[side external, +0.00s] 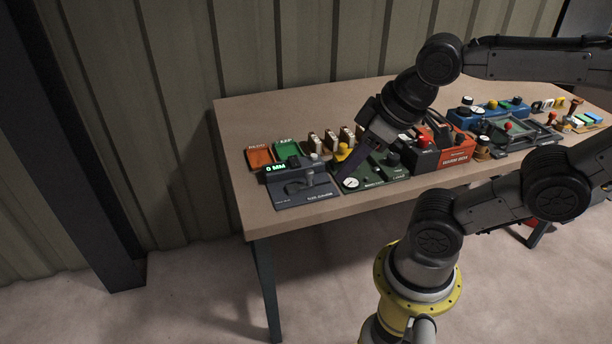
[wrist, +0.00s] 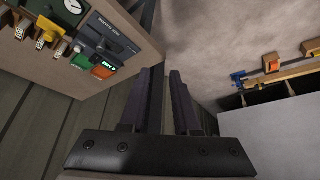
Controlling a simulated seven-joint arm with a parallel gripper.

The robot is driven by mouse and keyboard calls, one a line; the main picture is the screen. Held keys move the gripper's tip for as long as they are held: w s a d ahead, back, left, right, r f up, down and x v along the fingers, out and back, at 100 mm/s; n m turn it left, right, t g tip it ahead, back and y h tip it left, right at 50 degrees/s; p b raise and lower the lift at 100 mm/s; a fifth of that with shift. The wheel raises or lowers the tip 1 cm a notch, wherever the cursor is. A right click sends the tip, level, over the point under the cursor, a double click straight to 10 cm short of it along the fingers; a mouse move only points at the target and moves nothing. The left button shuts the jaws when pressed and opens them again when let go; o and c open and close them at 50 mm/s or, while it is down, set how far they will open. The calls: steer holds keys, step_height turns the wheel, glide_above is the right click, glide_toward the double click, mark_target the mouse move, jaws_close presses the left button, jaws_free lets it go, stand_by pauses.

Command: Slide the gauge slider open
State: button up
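The gauge (side external: 301,187) is a dark grey block at the left end of the table, with a green lit display reading "0 MM" and a grey slider handle (side external: 300,186) on its top. The gauge also shows at the upper left in the wrist view (wrist: 107,38), small, with its handle hard to make out. My gripper (side external: 342,172) appears just right of the gauge in the side view; its height above the table is hard to tell. In the wrist view its two dark fingers (wrist: 164,72) are apart with nothing between them, and the gauge lies outside them to the left.
A green panel with a white dial (side external: 351,183) stands right of the gauge. Orange (side external: 260,157) and green (side external: 287,149) trays lie behind it. A red box (side external: 457,150) and several other devices fill the table to the right. The table's front edge is close to the gauge.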

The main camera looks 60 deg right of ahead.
steer(key=o, duration=0.4)
steer(key=shift+n+g, duration=0.3)
steer(key=shift+n, duration=0.5)
steer(key=w+r, duration=0.1)
steer(key=w, duration=0.1)
steer(key=w+d+r, duration=0.1)
steer(key=r, duration=0.1)
steer(key=shift+w+r, duration=0.2)
steer(key=shift+w, duration=0.15)
steer(key=shift+c, duration=0.2)
steer(key=m+g, duration=0.2)
steer(key=g, duration=0.3)
glide_above(309, 171)
step_height(309, 171, down, 8)
step_height(309, 171, down, 13)
steer(key=shift+f, duration=0.15)
jaws_close()
